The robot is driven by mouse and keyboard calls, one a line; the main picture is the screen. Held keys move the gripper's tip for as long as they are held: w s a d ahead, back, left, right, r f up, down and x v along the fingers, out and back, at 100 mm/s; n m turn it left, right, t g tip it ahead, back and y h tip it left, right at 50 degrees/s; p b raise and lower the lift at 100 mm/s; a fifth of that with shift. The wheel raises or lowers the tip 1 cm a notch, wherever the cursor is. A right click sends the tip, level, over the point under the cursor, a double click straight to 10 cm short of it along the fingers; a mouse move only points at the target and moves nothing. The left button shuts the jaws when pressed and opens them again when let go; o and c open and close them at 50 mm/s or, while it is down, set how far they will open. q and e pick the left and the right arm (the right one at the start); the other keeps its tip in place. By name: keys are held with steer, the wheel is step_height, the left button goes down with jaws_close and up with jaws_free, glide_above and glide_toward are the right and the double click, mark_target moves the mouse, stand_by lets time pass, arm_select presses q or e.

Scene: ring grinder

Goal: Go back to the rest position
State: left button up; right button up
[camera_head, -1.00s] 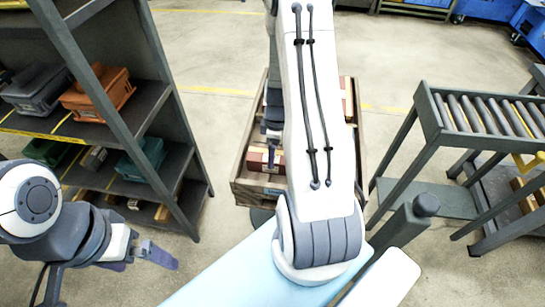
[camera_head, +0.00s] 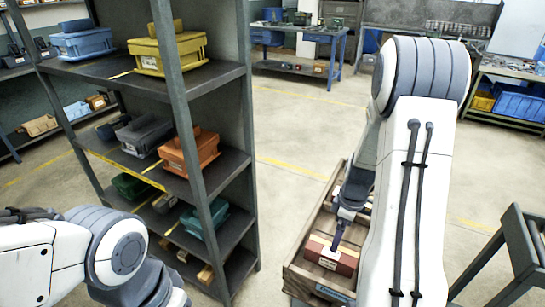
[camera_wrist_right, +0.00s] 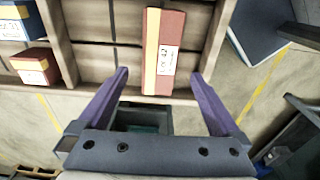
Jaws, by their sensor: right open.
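My right gripper (camera_head: 338,238) is over the wooden crate (camera_head: 317,286) in the head view. In the right wrist view its two purple fingers (camera_wrist_right: 160,76) are spread apart with nothing held between them. A red-brown box with a tan stripe and white label (camera_wrist_right: 170,52) lies in the crate just beyond the fingertips. That box (camera_head: 343,262) also shows below the gripper in the head view. The gap between fingers and box is hard to judge. My left arm shows at the lower left of the head view, but its gripper is out of the picture.
A dark shelf rack (camera_head: 215,75) with yellow, orange and green bins stands left of the crate. A roller stand (camera_head: 525,240) is at the right edge. A blue-legged table (camera_head: 300,68) stands at the back. Open concrete floor lies between them.

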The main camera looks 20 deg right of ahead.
mark_target(332, 255)
steer(key=f, duration=0.4)
steer(key=f+b, duration=0.1)
steer(key=f, duration=0.6)
steer(key=shift+w+a+f, duration=0.2)
steer(key=shift+a+f, duration=0.05)
steer(key=shift+f, duration=0.05)
step_height(332, 255, up, 2)
steer(key=shift+w, duration=0.1)
steer(key=shift+r, duration=0.45)
